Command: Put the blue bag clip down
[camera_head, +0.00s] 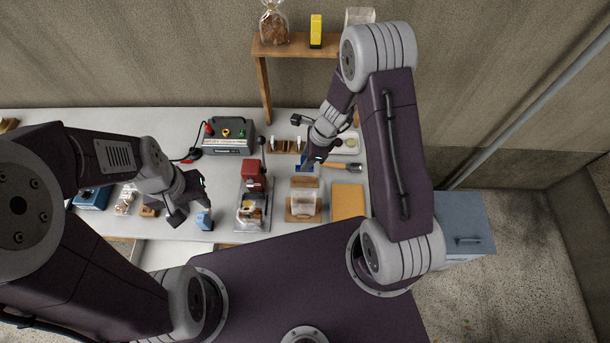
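A dark blue piece, which looks like the blue bag clip (303,166), is at the fingertips of my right gripper (312,160). The gripper appears shut on it, above the table behind the small bag in the wooden stand (303,216); the fingers partly hide it. My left gripper (197,203) is over the front left of the table. A light blue object (204,222) is right below its fingers. I cannot tell whether the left fingers touch it or how far apart they are.
A hammer-like tool (342,167) and a yellow-orange board (348,201) lie right of the stand. A red-topped device (253,175) stands mid-table, with a grey box with knobs (229,144) behind. A wooden shelf (290,49) rises at the back. Some white table (222,178) is bare between the arms.

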